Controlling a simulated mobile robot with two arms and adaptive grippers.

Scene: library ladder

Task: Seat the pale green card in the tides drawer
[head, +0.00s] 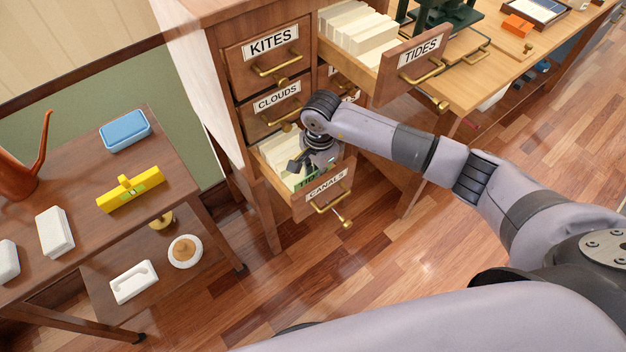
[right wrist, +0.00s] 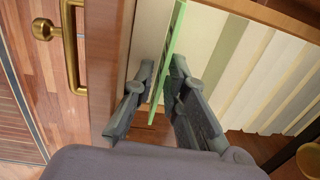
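The pale green card (head: 304,184) stands on edge near the front of the open CANALS drawer (head: 330,192), behind its front panel. Part of its lettering shows. My right gripper (head: 305,166) reaches down into this drawer. In the right wrist view, my right gripper (right wrist: 162,68) has one finger on each side of the green card (right wrist: 172,50). A gap shows between the left finger and the card, so the fingers look partly open. The open TIDES drawer (head: 412,66), above and to the right, holds a row of cream cards (head: 355,28). My left gripper is out of view.
The KITES drawer (head: 268,60) and CLOUDS drawer (head: 282,105) are shut. A side table (head: 75,220) at left holds a blue box (head: 125,131) and a yellow level (head: 130,193). A desk (head: 480,85) stands at right. Bare floor lies in front of the cabinet.

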